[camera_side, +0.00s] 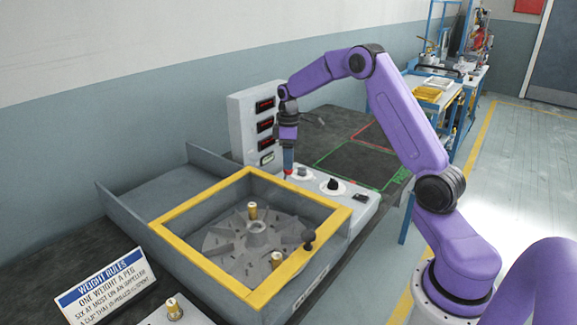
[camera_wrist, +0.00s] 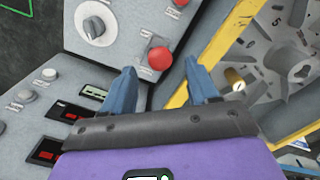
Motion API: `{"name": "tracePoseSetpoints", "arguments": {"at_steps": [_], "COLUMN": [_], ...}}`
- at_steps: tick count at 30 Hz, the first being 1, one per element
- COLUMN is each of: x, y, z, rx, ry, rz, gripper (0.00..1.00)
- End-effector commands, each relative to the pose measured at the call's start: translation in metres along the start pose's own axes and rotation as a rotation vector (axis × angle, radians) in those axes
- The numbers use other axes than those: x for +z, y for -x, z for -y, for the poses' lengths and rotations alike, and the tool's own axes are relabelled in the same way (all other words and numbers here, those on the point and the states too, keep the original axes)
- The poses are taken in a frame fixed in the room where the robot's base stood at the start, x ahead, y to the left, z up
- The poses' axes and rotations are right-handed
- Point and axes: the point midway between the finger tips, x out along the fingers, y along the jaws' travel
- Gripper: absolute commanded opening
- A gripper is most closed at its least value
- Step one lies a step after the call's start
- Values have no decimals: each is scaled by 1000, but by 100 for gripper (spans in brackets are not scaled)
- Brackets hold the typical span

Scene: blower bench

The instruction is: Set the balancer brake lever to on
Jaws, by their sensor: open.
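The yellow rim (camera_side: 205,266) surrounds a grey rotor (camera_side: 225,240) with brass pegs. A display column (camera_side: 240,120) stands behind my gripper. A weight-rules sign (camera_side: 105,290) stands front left.

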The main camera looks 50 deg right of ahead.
Motion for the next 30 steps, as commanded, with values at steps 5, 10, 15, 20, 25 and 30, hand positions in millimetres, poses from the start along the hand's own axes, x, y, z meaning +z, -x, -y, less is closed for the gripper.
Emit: {"name": "tracePoseSetpoints", "arguments": {"at_steps": [5,10,15,20,25,30], "x": [0,0,0,0,0,0], "y": [-24,-34,-37,-36,-36,-36], "z": [0,0,0,0,0,0], "rx": [-1,0,1,1,0,0], "ry": [-1,-1,-1,-1,-1,0], "rz": [1,0,-1,-1,-1,-1], "gripper": [59,59,59,53,0,0]}}
